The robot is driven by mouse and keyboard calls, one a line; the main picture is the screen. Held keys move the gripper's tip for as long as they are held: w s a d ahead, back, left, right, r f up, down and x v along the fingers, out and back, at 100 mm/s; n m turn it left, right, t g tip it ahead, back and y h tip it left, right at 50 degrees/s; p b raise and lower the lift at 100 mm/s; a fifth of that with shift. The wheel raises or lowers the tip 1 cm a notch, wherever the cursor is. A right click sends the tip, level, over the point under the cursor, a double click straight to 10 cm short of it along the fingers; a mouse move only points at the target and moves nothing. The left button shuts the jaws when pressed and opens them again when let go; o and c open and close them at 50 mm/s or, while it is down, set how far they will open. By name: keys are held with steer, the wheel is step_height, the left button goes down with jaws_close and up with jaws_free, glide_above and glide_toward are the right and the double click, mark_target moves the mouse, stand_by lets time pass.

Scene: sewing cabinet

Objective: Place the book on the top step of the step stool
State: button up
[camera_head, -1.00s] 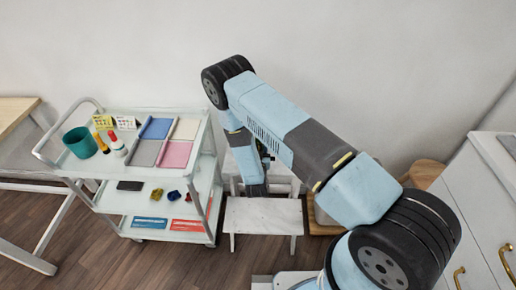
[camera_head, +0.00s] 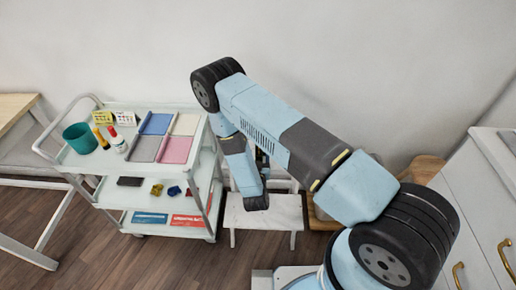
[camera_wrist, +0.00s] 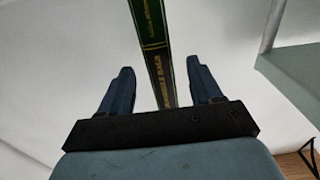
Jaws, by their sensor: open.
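The book (camera_wrist: 155,50) shows in the wrist view as a dark green and black spine with yellow lettering. It runs from the top edge down to between my fingers. My gripper (camera_wrist: 160,80) is open, with one finger on each side of the spine and a visible gap on both sides. In the head view a small dark green sliver beside my forearm seems to be the book (camera_head: 262,157); the rest is hidden. The white step stool (camera_head: 265,214) stands behind my arm. My fingers are hidden there.
A white trolley (camera_head: 75,161) with a teal cup (camera_head: 80,138), bottles and coloured booklets stands just left of the stool. The wall is close behind.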

steer(key=shift+s+a, duration=0.1)
steer(key=shift+s, duration=2.1)
